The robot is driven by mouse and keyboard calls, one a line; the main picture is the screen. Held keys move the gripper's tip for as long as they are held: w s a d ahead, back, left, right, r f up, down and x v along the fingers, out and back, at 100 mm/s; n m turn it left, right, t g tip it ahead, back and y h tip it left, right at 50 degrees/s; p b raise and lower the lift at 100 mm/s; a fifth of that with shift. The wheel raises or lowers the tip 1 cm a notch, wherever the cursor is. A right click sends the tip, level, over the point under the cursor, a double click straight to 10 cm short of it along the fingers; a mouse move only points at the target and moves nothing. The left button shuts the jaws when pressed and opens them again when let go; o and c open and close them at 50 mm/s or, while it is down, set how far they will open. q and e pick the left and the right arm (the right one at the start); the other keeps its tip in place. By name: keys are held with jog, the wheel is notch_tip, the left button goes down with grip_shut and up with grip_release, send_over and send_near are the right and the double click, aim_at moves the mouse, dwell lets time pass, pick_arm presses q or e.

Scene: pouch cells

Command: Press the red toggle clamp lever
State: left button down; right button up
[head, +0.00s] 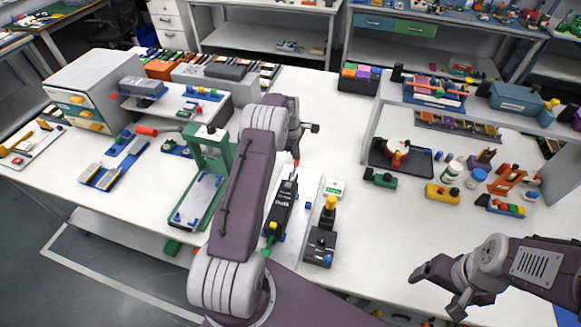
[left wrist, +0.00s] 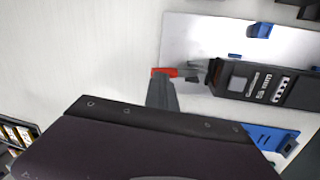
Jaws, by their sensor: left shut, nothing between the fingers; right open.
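The red lever (left wrist: 166,72) is a short red grip on a grey metal clamp (left wrist: 192,73), at the end of a black device (left wrist: 262,84) on a white plate (left wrist: 195,35). In the head view a small red tip (head: 297,163) shows just beyond the black device (head: 283,206). My left gripper (head: 297,151) is shut and empty above that tip. In the left wrist view its fingertips (left wrist: 160,80) overlap the lever's near edge; I cannot tell whether they touch. My right gripper (head: 437,291) is open and empty at the lower right.
A black box with a yellow-topped stick (head: 321,245) stands right of the device. A black tray (head: 402,160) lies further right. Table between tray and right gripper is mostly clear.

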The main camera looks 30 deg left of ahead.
pick_arm(q)
jog(key=shift+w+a+f+b, duration=0.15)
jog(key=shift+w+f+b, duration=0.65)
jog(key=shift+f, duration=0.15)
jog(key=shift+w+a+f+b, duration=0.15)
jog(key=shift+w+f+b, duration=0.45)
jog(key=shift+b, duration=0.2)
jog(key=shift+r, duration=0.1)
notch_tip(320, 180, up, 9)
jog(key=s+b, duration=0.1)
jog(key=shift+s+a+f, duration=0.15)
jog(key=shift+s+f, duration=0.05)
jog(key=shift+s, duration=0.2)
